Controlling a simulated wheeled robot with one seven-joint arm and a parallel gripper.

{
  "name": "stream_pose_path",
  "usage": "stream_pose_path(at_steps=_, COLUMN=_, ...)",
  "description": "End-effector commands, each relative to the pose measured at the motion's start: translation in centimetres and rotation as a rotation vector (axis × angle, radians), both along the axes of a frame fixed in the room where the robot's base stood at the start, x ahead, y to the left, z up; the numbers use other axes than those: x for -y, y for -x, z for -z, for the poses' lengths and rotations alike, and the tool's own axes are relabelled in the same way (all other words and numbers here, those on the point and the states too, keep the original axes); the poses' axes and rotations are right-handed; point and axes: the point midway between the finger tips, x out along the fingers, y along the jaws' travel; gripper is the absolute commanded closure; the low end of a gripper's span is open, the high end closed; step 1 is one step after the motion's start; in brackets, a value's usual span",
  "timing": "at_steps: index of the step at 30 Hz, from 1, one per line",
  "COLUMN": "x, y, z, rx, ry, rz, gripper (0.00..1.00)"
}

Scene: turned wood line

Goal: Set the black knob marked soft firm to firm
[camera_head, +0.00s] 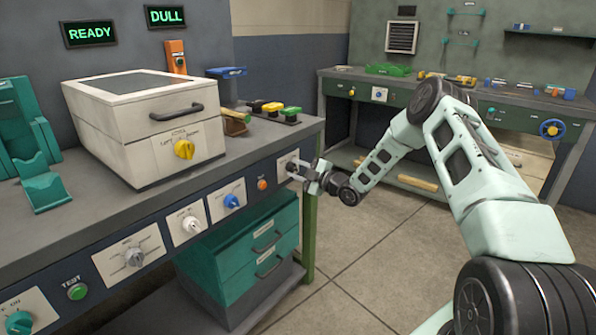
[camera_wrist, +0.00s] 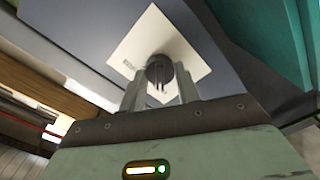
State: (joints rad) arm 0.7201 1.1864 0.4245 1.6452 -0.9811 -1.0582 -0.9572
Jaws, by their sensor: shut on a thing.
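The black knob (camera_wrist: 160,69) sits on a white plate (camera_wrist: 157,38) on the dark front panel. In the wrist view my gripper (camera_wrist: 161,78) has one finger on each side of the knob and is shut on it. The plate's small print beside the knob is too blurred to read, so the knob's setting cannot be told. In the head view my gripper (camera_head: 306,172) reaches the plate (camera_head: 288,163) at the right end of the panel, and the knob is mostly hidden there.
The panel also bears an orange button (camera_head: 262,184), a blue knob (camera_head: 232,201), a white knob (camera_head: 192,225), a grey knob (camera_head: 135,257) and a green button (camera_head: 77,291). Teal drawers (camera_head: 240,262) stand below. Open floor (camera_head: 370,250) lies to the right.

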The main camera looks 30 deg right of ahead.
Motion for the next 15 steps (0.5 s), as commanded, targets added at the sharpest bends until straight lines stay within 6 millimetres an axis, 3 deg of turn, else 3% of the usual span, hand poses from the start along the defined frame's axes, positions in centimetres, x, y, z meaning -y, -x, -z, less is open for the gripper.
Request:
stream_pose_path(at_steps=8, x=-0.05, y=0.04, z=0.09, rx=-0.033, ry=-0.087, rz=-0.002, gripper=0.91)
stream_pose_path(at_steps=15, x=-0.02, y=0.06, z=0.14, rx=-0.097, ry=-0.265, rz=-0.001, gripper=0.91)
